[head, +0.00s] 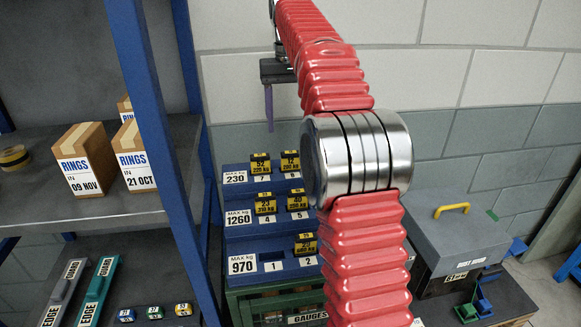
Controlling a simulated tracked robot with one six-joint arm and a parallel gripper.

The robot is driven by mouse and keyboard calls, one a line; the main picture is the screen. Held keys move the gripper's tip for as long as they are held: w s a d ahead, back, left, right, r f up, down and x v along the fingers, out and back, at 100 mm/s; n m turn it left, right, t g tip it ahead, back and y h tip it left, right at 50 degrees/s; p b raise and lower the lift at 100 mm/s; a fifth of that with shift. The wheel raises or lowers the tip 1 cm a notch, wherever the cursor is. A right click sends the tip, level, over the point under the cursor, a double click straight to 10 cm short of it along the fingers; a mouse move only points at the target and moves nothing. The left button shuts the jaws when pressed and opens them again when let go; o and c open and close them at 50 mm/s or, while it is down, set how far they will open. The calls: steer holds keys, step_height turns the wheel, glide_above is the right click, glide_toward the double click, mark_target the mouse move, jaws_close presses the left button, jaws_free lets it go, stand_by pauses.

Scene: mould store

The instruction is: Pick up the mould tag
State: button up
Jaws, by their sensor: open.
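Several yellow-and-black tags stand on a blue stepped rack. One reading 52 (260,163) and one reading 12 (290,161) are on the top step, at slots 7 and 8. Two more, 23 (265,207) and 40 (298,204), are on the middle step. Another tag (306,243) is on the lowest step, above slot 2. I cannot tell which one is the mould tag. My gripper (269,118) is open and empty, pointing down above and behind the top step in the picture. Only one purple finger shows clearly.
My red arm hides the rack's right side. The rack (239,216) stands on a green crate (250,305). A blue-framed shelf (150,130) at left holds boxes of rings (80,160). A grey chest (462,238) with a yellow handle stands at right.

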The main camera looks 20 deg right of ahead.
mark_target(291, 154)
steer(key=shift+f, duration=2.5)
steer(key=shift+f, duration=0.1)
steer(key=shift+s+f, duration=0.2)
steer(key=shift+f, duration=2.3)
steer(key=c, duration=1.1)
